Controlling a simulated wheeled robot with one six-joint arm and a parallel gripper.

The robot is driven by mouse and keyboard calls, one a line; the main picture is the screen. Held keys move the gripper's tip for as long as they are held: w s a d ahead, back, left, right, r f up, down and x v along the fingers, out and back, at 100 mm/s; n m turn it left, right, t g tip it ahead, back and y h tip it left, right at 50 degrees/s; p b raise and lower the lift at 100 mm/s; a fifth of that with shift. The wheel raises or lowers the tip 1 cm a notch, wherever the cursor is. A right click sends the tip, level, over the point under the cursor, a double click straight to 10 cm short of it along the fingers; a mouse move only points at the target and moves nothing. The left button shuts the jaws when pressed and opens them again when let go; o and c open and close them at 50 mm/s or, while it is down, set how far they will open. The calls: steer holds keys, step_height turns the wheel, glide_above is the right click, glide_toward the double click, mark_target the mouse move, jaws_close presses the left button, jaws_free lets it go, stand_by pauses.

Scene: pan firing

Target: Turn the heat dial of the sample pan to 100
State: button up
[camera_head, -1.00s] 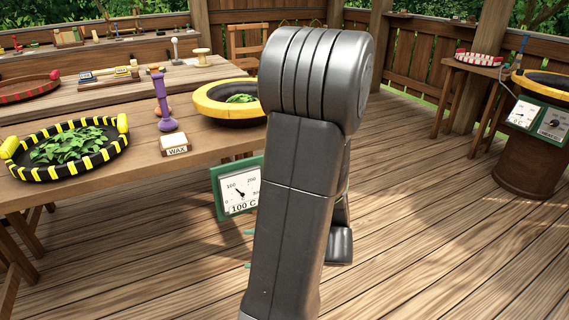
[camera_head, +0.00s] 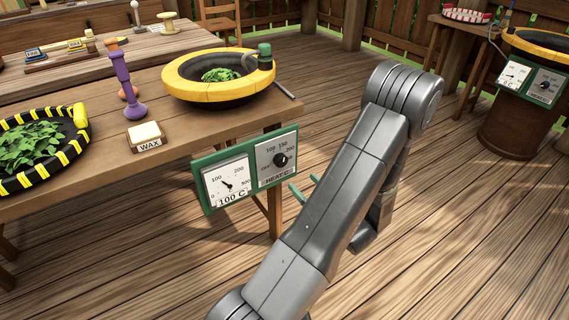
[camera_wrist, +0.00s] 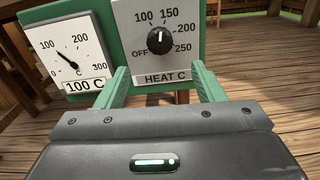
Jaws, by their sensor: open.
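In the head view my gripper (camera_head: 303,188) is partly hidden by my arm.
A wax block (camera_head: 144,135), a purple tool (camera_head: 125,85) and a black-and-yellow leaf tray (camera_head: 80,115) are on the wooden table (camera_head: 200,122). Another yellow-rimmed pan (camera_head: 540,42) with a similar panel stands on a barrel at right. The deck floor is clear.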

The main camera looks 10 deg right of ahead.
mark_target(283, 162)
steer(key=b+x, duration=0.1)
steer(key=x, duration=1)
steer(key=shift+w, duration=0.15)
steer(key=c, duration=1)
